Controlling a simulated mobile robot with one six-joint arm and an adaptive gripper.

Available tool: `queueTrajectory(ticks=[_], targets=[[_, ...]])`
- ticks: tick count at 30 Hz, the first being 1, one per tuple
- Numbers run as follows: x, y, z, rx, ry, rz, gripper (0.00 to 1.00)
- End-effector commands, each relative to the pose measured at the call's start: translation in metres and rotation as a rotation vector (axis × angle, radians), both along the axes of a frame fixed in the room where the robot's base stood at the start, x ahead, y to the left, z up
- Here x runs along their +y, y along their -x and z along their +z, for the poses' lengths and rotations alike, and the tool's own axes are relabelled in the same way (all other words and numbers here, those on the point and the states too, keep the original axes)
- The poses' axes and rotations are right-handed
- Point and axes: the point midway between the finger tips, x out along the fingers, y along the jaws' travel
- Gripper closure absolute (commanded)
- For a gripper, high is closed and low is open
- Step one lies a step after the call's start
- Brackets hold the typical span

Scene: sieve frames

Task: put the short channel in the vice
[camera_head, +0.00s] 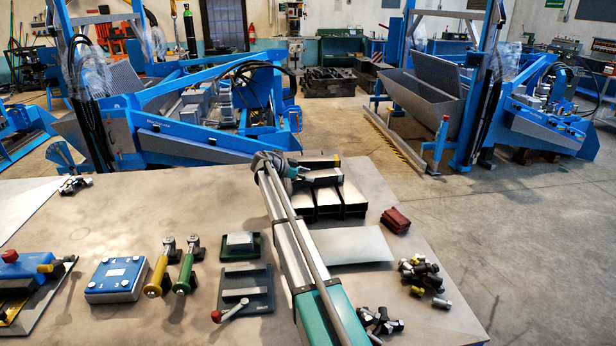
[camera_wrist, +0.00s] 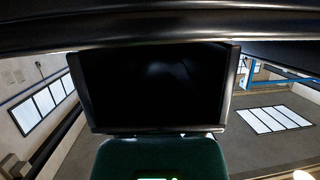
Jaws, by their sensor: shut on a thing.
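My gripper (camera_head: 296,170) is at the far end of my arm, at the back of the bench beside the steel channels. It is shut on a channel, which fills the middle of the wrist view as a dark, squared shape (camera_wrist: 152,88). In the head view the held piece is hard to tell from the channels around it. Several channels (camera_head: 326,200) lie side by side there with their bright ends facing the front. The vice (camera_head: 260,304), dark green with grey jaws and a red-knobbed lever, sits left of my arm, well in front of the gripper.
A flat grey plate (camera_head: 350,244) lies right of my arm. Red blocks (camera_head: 396,220) and loose fittings (camera_head: 420,276) lie farther right. Yellow (camera_head: 160,268) and green (camera_head: 188,267) handled tools and a blue box (camera_head: 117,276) stand left of the vice. The back left bench is mostly clear.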

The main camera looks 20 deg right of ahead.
Motion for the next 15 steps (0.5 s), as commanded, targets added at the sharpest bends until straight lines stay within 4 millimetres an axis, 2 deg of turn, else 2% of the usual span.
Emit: queueTrajectory(ticks=[14, 15], targets=[[-0.0005, 0.0002, -0.0024, 0.001, 0.004, 0.000, 0.78], [-0.0003, 0.0002, -0.0029, 0.000, 0.000, 0.000, 0.14]])
